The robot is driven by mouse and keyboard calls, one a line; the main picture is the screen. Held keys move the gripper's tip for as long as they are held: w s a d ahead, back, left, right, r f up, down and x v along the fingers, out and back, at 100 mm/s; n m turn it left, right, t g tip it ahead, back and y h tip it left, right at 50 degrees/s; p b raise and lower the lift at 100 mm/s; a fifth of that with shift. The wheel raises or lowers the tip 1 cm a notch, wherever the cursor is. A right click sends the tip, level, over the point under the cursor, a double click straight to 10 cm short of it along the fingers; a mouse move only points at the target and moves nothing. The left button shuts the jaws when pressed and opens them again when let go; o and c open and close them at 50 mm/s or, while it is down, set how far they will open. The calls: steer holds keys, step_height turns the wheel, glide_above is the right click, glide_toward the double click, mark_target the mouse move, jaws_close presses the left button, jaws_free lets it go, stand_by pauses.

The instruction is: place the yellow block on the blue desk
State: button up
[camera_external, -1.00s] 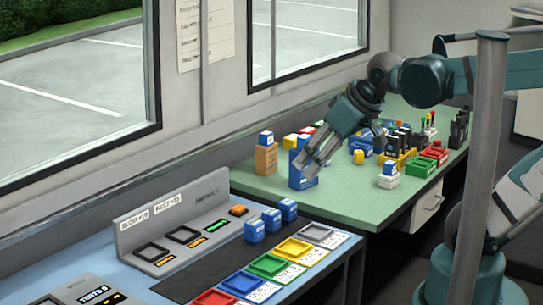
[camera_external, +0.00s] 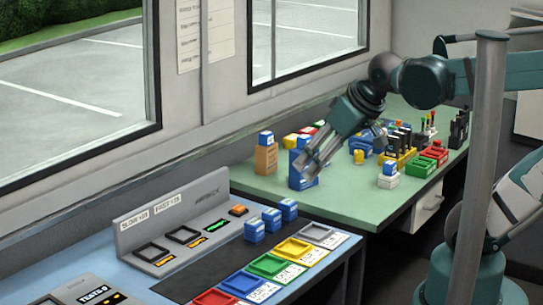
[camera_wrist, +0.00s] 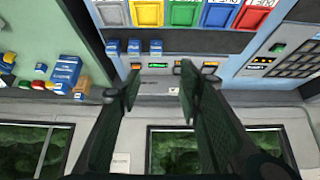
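A small yellow block (camera_external: 359,157) stands on the green desk (camera_external: 262,186), right of my gripper in the external view. I cannot clearly make it out in the wrist view. The blue desk (camera_external: 137,281) is in front of the green desk; in the wrist view it fills the upper middle (camera_wrist: 225,42). My gripper (camera_external: 312,172) is above the near part of the green desk, before a tall blue box (camera_external: 297,180), its fingers pointing down and left. In the wrist view its two fingers (camera_wrist: 156,92) are apart with nothing between them.
The blue desk holds coloured trays (camera_external: 267,265), a dark mat (camera_external: 205,272), several blue blocks (camera_external: 271,218) and a grey console (camera_external: 170,235). An orange box (camera_external: 265,160), a yellow rack (camera_external: 398,160) and green bins (camera_external: 420,167) stand on the green desk. A grey pole (camera_external: 480,150) stands at right.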

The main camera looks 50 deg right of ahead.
steer(key=w+d+r+m+h, duration=0.1)
steer(key=w+d+r+m, duration=0.15)
steer(key=w+d, duration=1.05)
steer(key=m+g+h, duration=0.2)
steer(key=m+h, duration=0.1)
steer(key=m, duration=0.3)
glide_toward(358, 152)
step_height(358, 152, down, 2)
steer(key=w, duration=0.1)
steer(key=shift+w+d, duration=0.15)
steer(key=shift+d, duration=0.25)
steer(key=shift+f, duration=0.1)
steer(key=shift+x, duration=1.25)
